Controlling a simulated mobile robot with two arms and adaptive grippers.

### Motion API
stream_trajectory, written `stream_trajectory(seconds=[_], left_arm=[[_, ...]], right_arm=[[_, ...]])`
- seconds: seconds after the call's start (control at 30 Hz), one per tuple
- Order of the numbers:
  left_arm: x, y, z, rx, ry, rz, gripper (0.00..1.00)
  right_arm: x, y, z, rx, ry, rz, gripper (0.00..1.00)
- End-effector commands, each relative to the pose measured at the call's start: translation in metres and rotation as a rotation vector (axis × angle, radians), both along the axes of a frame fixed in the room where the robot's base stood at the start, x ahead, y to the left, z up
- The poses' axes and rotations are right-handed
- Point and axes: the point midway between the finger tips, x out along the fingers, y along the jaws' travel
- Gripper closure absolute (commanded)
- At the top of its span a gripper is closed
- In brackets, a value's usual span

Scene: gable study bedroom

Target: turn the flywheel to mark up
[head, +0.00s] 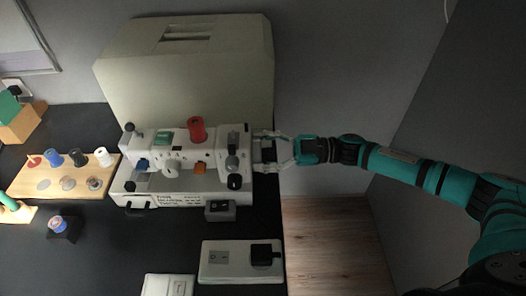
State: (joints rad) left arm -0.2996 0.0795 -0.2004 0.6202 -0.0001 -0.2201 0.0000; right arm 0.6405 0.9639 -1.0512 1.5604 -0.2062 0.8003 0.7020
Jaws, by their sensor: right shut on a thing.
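A white sewing machine (190,190) stands on the dark table, with its flywheel side facing right. The flywheel (256,151) is at that right end, small and partly covered by fingers; I cannot make out a mark on it. My right gripper (266,151) comes in from the right, with its fingers around the flywheel and shut on it. My left gripper is not in view.
A red thread spool (196,129) stands on top of the machine. A cream cover (190,60) stands behind it. A wooden spool rack (65,176) is at left. A white pedal-like box (228,262) and a small grey box (220,210) lie in front.

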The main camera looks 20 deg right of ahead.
Motion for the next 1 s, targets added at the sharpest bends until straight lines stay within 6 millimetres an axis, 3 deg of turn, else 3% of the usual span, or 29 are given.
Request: stream_trajectory(seconds=[0.3,0.8,0.83,1.0], left_arm=[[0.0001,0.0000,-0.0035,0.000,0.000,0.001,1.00],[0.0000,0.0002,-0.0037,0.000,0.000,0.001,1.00],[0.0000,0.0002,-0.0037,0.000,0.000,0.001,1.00],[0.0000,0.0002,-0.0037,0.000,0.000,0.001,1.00]], right_arm=[[0.0002,-0.0002,-0.0007,-0.030,-0.101,0.000,0.73],[0.0001,-0.0001,-0.0005,-0.035,-0.116,0.000,0.73],[0.0001,-0.0001,-0.0005,-0.035,-0.116,0.000,0.37],[0.0001,-0.0001,-0.0004,-0.034,-0.115,0.000,0.17]])
